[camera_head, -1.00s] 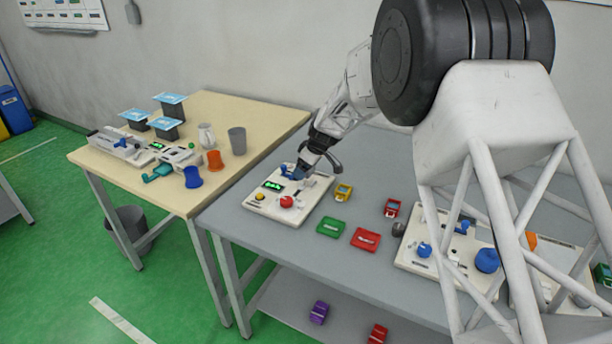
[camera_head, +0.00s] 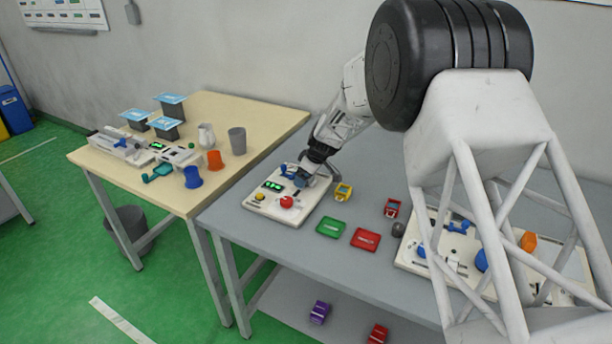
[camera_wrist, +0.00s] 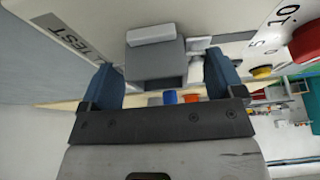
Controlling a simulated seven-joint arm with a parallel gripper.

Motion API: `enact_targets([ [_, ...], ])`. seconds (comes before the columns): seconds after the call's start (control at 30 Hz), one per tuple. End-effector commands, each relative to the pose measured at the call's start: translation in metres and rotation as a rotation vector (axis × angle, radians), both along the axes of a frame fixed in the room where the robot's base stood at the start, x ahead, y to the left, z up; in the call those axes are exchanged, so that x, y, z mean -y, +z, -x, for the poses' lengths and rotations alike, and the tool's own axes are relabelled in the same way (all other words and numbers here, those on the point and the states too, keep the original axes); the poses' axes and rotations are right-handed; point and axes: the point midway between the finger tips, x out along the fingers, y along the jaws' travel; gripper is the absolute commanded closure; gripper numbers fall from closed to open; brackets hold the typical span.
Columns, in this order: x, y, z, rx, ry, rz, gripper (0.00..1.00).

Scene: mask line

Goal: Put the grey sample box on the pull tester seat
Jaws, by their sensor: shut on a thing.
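The pull tester (camera_head: 270,208) is a white panel on the grey table's left end, with a green display, a red knob, a yellow button and blue parts. My gripper (camera_head: 300,181) is low over its back part. In the wrist view, the blue fingers of my gripper (camera_wrist: 163,82) are either side of a grey block, which I take as the grey sample box (camera_wrist: 155,62). My gripper is shut on it. A pale piece (camera_wrist: 152,32) lies just beyond the box, by the tester's white surface (camera_wrist: 95,25) with "TEST" lettering. The seat cannot be clearly made out, nor whether the box touches it.
A yellow box (camera_head: 343,192) stands close right of the tester. A green tray (camera_head: 331,228), a red tray (camera_head: 365,240) and a small red box (camera_head: 392,207) are farther right. A wooden table (camera_head: 230,110) with cups adjoins at left.

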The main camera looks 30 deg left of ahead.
Motion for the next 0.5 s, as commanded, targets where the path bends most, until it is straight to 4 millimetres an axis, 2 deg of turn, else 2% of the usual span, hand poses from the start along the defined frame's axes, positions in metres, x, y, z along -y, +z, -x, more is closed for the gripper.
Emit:
enact_targets([
  [0.3,0.0,-0.0027,0.0,0.0,0.0,0.0,0.36],
  [0.33,-0.0001,-0.0026,-0.0001,0.0,0.0,0.0,0.09],
  [0.4,0.0,-0.0025,-0.0001,0.0,0.0,0.0,0.0],
  [0.5,-0.0001,-0.0023,0.0,0.0,0.0,0.0,0.0],
])
